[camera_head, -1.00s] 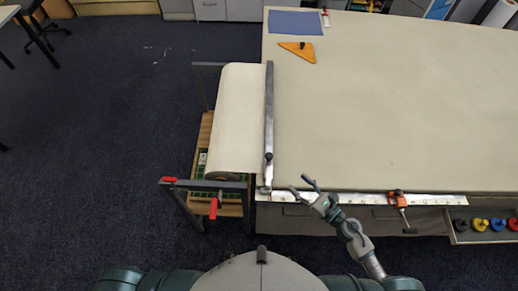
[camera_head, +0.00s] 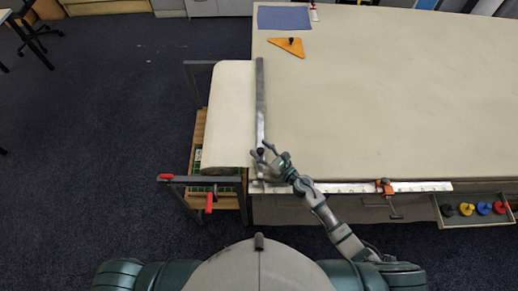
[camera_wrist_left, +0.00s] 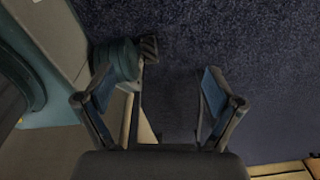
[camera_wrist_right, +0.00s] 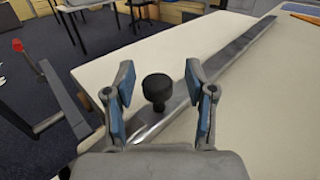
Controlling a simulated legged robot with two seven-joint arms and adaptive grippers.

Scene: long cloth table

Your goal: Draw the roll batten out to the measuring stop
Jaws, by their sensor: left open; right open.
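The roll batten (camera_head: 260,95) is a long grey metal bar lying across the cloth at the left end of the table. A black knob (camera_wrist_right: 158,88) stands up on its near end. My right gripper (camera_head: 264,150) is open at that near end; in the right wrist view the knob is between its fingers (camera_wrist_right: 160,95), with a gap on both sides. The measuring stop (camera_head: 385,187) is an orange clamp on the steel rule (camera_head: 340,188) along the table's front edge. My left gripper (camera_wrist_left: 150,105) is open and empty over the floor; the head view does not show it.
The cloth roll (camera_head: 221,110) sits on a stand with red-handled clamps (camera_head: 209,203) left of the table. An orange triangle (camera_head: 288,46) and blue cloth (camera_head: 284,18) lie at the far left. An open drawer (camera_head: 440,212) holds coloured knobs. The table's middle is clear.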

